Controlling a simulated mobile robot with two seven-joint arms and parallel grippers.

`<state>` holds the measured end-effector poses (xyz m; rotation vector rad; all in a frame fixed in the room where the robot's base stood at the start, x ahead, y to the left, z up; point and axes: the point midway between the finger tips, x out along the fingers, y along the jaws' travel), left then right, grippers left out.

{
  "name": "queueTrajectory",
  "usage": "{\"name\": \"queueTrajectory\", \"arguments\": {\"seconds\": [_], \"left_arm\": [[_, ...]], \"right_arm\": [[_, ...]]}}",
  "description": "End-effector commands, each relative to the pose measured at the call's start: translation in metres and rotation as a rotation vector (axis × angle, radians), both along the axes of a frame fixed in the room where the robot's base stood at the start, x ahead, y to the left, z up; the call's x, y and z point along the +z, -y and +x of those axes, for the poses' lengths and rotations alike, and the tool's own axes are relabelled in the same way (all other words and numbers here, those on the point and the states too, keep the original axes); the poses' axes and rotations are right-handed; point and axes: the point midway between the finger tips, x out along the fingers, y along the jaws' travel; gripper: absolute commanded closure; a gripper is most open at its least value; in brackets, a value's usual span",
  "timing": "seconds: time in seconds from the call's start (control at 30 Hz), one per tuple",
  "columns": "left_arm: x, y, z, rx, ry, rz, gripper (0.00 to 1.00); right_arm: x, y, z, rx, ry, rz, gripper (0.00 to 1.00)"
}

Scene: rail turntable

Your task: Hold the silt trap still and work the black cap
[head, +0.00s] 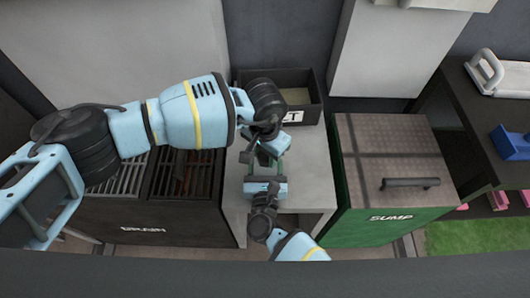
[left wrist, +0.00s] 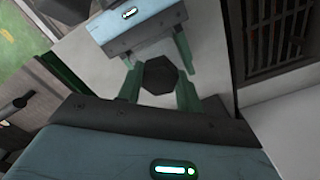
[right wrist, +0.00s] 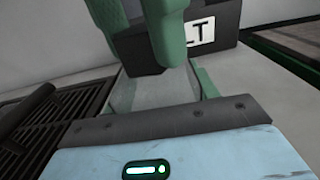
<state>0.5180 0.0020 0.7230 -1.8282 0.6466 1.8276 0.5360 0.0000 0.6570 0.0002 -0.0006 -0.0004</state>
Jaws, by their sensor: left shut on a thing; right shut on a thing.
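The black cap (left wrist: 160,75) shows as a dark hexagon in the left wrist view, between the green fingers of my left gripper (head: 268,150), which is shut on it from above. In the right wrist view the cap (right wrist: 136,50) sits between those same fingers, partly hidden by them. The silt trap (right wrist: 150,91) shows below as a grey, clear-looking body. My right gripper (head: 266,172) is shut on it low over the grey bench. In the head view the two grippers hide most of the trap and cap.
A dark open bin (head: 312,112) with a partly hidden label stands behind on the grey bench (head: 316,165). The grated DRAIN unit (head: 155,222) is at left, the green SUMP box (head: 378,226) with a handled lid at right. A dark shelf (head: 455,120) stands farther right.

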Motion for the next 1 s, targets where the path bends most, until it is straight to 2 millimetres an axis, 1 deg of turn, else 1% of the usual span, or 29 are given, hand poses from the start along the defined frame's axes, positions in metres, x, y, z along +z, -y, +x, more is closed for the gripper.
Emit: {"name": "queueTrajectory", "arguments": {"seconds": [0.2, 0.3, 0.4, 0.6, 0.63, 0.8, 0.83, 1.0], "left_arm": [[0.0016, 0.0004, 0.0008, -0.252, 0.001, -0.002, 0.88], [0.0013, 0.0004, 0.0008, -0.331, 0.001, -0.002, 0.88], [0.0011, 0.0003, 0.0007, -0.368, 0.000, -0.003, 0.88], [0.0011, 0.0005, 0.0006, -0.371, 0.000, -0.003, 0.88], [0.0012, 0.0005, 0.0006, -0.370, 0.000, -0.003, 0.63], [0.0008, 0.0003, 0.0007, -0.369, 0.000, -0.003, 0.41], [0.0007, 0.0001, 0.0007, -0.369, -0.001, -0.002, 0.39], [0.0004, -0.0003, 0.0008, -0.368, 0.000, -0.001, 0.39]], "right_arm": [[-0.0008, 0.0004, -0.0001, 0.000, -0.002, -0.001, 0.83], [-0.0009, 0.0005, -0.0001, 0.000, -0.002, -0.001, 0.83], [-0.0011, 0.0005, -0.0002, 0.000, -0.003, -0.001, 0.83], [-0.0012, 0.0006, -0.0002, 0.000, -0.003, -0.001, 0.83], [-0.0012, 0.0006, -0.0002, 0.000, -0.003, -0.001, 0.83], [-0.0013, 0.0006, -0.0003, 0.000, -0.003, -0.001, 0.83], [-0.0012, 0.0006, -0.0003, 0.000, -0.003, -0.001, 0.83], [-0.0012, 0.0006, -0.0003, 0.000, -0.002, -0.001, 0.83]]}}
